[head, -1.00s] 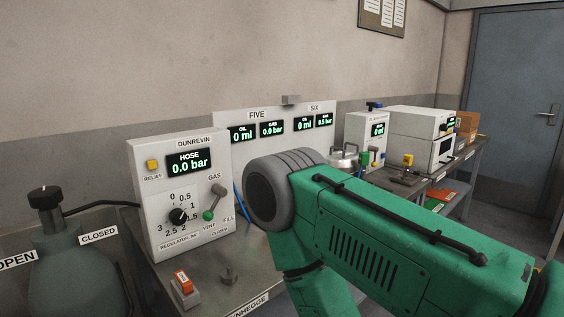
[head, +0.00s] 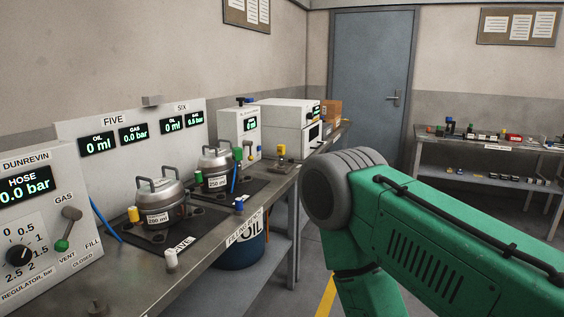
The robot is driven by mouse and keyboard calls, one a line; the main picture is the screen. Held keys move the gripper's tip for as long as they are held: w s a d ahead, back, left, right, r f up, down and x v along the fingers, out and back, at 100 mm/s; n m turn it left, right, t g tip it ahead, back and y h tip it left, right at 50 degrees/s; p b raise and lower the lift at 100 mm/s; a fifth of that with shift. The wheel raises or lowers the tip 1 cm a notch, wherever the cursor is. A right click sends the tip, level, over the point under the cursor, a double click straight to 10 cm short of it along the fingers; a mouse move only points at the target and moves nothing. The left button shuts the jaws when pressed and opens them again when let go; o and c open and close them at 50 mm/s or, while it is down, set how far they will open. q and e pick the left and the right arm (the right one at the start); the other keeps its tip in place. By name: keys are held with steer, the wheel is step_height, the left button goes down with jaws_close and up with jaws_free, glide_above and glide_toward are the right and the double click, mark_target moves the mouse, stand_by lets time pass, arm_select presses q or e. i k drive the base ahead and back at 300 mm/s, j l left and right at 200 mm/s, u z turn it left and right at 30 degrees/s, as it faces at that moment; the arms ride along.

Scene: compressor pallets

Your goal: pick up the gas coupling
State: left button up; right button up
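I cannot tell for sure which part is the gas coupling. Small candidate fittings stand on the bench: a yellow-topped one (head: 133,214) beside the 200 ml steel pot (head: 160,204), a blue one (head: 239,206) at the front edge, a green one (head: 238,154) by the 250 ml steel pot (head: 216,167), and a pale grey cylinder (head: 171,259) near the front edge. A blue hose (head: 103,221) runs down beside the regulator panel. My green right arm fills the lower right, but its gripper is outside the view. My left gripper is not in view.
The DUNREVIN regulator panel (head: 38,215) stands at the left. Behind the pots is the FIVE/SIX display panel (head: 150,142). A blue oil drum (head: 240,248) stands under the metal bench (head: 205,268). A blue door (head: 370,75) and a shelf bench (head: 490,150) are beyond.

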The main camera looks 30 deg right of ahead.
mark_target(237, 156)
steer(key=z, duration=0.6)
steer(key=i+l+u, duration=0.15)
steer(key=u, duration=0.25)
steer(key=i+l+u, duration=0.1)
steer(key=u, duration=0.3)
steer(key=i+l+u, duration=0.1)
steer(key=l+u, duration=0.15)
steer(key=u, duration=0.2)
steer(key=i+l+u, duration=0.35)
steer(key=l, duration=1)
steer(key=l+u, duration=0.35)
steer(key=l, duration=0.95)
steer(key=k, duration=0.05)
